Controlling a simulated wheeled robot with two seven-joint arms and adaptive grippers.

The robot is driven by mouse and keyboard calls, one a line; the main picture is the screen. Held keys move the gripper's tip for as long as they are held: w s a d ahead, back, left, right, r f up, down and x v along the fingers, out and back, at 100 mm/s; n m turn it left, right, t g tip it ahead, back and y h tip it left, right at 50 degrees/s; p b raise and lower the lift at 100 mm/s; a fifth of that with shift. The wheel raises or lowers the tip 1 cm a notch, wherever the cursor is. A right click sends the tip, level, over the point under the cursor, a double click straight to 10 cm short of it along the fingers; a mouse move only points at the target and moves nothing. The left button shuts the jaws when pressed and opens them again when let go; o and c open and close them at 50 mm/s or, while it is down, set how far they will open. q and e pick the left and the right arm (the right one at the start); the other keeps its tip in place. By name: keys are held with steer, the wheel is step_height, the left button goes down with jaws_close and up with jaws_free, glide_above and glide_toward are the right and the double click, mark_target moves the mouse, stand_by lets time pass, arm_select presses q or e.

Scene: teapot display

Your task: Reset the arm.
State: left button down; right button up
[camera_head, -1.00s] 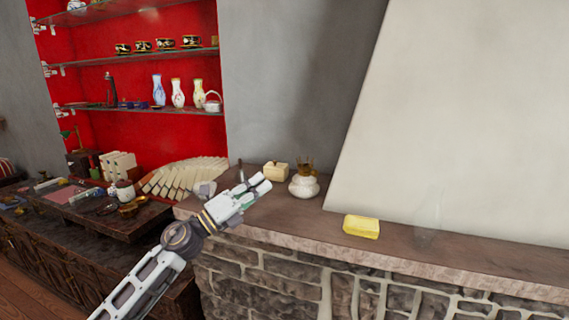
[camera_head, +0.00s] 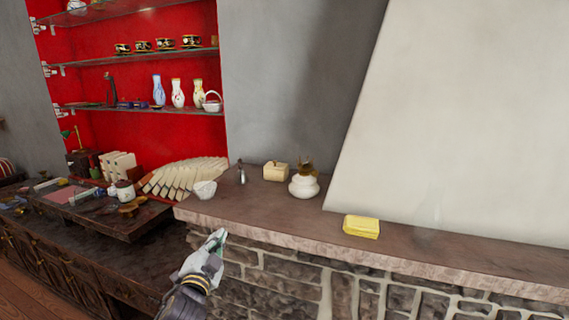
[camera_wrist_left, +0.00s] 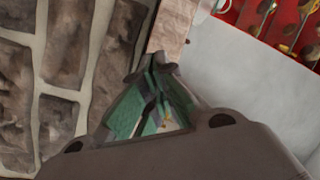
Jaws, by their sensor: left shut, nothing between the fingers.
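My left gripper (camera_head: 218,238) is in the lower middle of the head view, in front of the stone wall under the ledge and just below the ledge's front edge. Its fingers are shut with nothing between them. In the left wrist view its green-padded fingers (camera_wrist_left: 158,95) come together in front of the stonework and the ledge edge. My right gripper is not in the head view.
The stone ledge (camera_head: 290,228) carries a white cup (camera_head: 205,190), a small bell-like item (camera_head: 241,173), a cream box (camera_head: 276,171), a white pot (camera_head: 304,185) and a yellow block (camera_head: 361,227). A dark cabinet (camera_head: 85,265) stands left; red-backed shelves (camera_head: 150,135) hold vases and cups.

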arm_select(q)
steer(key=s+a+f+n+g+y, duration=0.1)
steer(key=s+a+f+n+g, duration=0.2)
steer(key=s+f, duration=0.45)
steer(key=s+a+f+n+g+y, duration=0.1)
steer(key=s+f+n+g, duration=0.3)
steer(key=f, duration=0.6)
steer(key=s+f+n+g+h, duration=0.1)
steer(key=s+f+g, duration=0.3)
steer(key=s, duration=0.5)
steer(key=s+f+n+g, duration=0.1)
steer(key=s+f+g, duration=0.3)
steer(key=s, duration=0.5)
step_height(320, 180, down, 32)
steer(key=s+g, duration=0.1)
steer(key=s, duration=0.2)
steer(key=s+a+f+g, duration=0.1)
steer(key=s+a+f, duration=0.2)
steer(key=s+f, duration=1.7)
steer(key=shift+s+f+g, duration=0.3)
steer(key=shift+s+f, duration=0.05)
steer(key=shift+s, duration=0.8)
